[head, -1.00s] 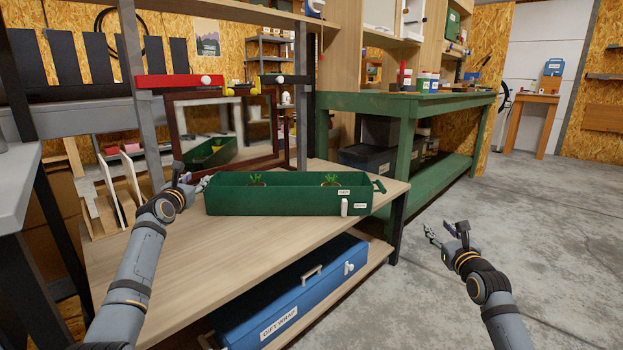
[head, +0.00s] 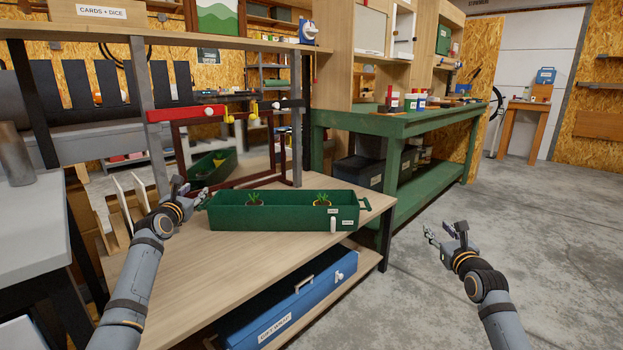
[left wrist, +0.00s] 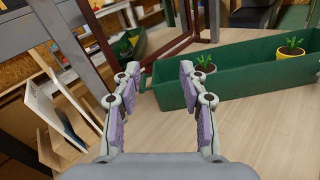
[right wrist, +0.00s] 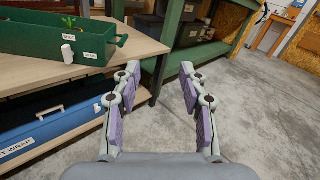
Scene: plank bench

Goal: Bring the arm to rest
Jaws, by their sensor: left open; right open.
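My left gripper (head: 180,190) is open and empty, just off the left end of the green planter box (head: 280,220) above the wooden bench top (head: 180,265). My right gripper (head: 448,238) is open and empty over the concrete floor, to the right of the bench. In the right wrist view its fingers (right wrist: 160,85) are apart with nothing between them.
The green box holds two small potted plants (head: 255,199). A mirror in a dark red frame (head: 297,150) stands behind it. A blue gift wrap box (head: 285,305) lies on the shelf below. A green workbench (head: 400,118) stands at the back right. The floor (head: 540,230) at right is clear.

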